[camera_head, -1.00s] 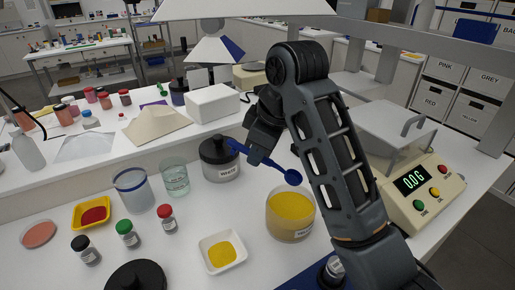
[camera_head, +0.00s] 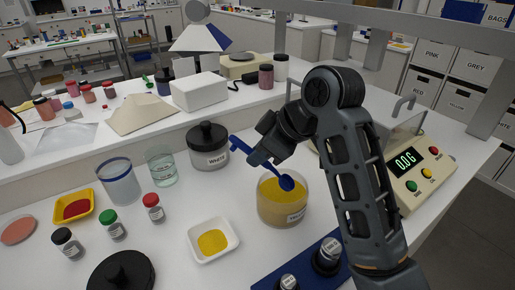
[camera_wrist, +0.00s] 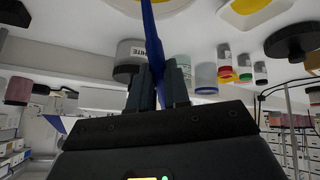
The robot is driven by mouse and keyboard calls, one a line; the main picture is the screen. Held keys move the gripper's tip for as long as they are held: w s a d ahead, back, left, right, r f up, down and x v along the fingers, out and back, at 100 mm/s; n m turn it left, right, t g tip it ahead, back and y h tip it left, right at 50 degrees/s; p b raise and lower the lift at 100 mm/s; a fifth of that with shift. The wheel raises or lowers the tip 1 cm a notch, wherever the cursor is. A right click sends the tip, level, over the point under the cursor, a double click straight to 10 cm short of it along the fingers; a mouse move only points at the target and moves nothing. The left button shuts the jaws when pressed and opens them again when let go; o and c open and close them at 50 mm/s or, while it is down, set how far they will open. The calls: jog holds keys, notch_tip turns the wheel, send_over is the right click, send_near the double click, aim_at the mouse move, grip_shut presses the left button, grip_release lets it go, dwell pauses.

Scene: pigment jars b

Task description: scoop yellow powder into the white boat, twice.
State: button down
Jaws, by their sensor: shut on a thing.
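My gripper (camera_head: 262,150) is shut on the handle of a blue spoon (camera_head: 266,164); in the wrist view the handle (camera_wrist: 150,35) runs between my fingers (camera_wrist: 160,85). The spoon's bowl is at the mouth of the clear jar of yellow powder (camera_head: 283,216); I cannot tell whether it touches the powder or holds any. The white boat (camera_head: 229,227) is on the bench left of that jar, with a small heap of yellow powder (camera_head: 212,241) in it.
A black-lidded jar labelled white (camera_head: 209,155) is behind the boat. A glass beaker (camera_head: 162,168), a clear container (camera_head: 118,183), small capped jars and a yellow tray of red powder (camera_head: 75,208) stand left. A scale reading 0.0 (camera_head: 415,180) is right. A black lid (camera_head: 122,273) lies in front.

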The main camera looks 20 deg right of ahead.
aim_at(270, 166)
jog(key=shift+s+d+f+b, duration=0.15)
jog(key=shift+f+b, duration=0.2)
jog(key=shift+f, duration=0.5)
jog(key=shift+s+d+f+b, duration=0.15)
jog(key=shift+f+b, duration=0.2)
jog(key=shift+f, duration=0.5)
jog(key=shift+s+d+f, duration=0.15)
jog(key=shift+d+f, duration=0.2)
jog(key=shift+f, duration=0.15)
jog(key=shift+r, duration=0.1)
jog(key=shift+d+r+p, duration=0.1)
jog(key=shift+r+p, duration=0.25)
jog(key=shift+p, duration=0.4)
jog(key=shift+a+r+p, duration=0.2)
jog(key=shift+r+p, duration=0.7)
jog(key=shift+r, duration=0.5)
jog(key=shift+a+r+p, duration=0.15)
jog(key=shift+r+p, duration=0.7)
jog(key=shift+r, duration=0.5)
jog(key=shift+w+a+r+g+h, duration=0.45)
jog(key=shift+a+r+h, duration=0.05)
jog(key=shift+a+h, duration=0.1)
jog(key=shift+w+a+r+g+h, duration=0.45)
jog(key=shift+a+h, duration=0.15)
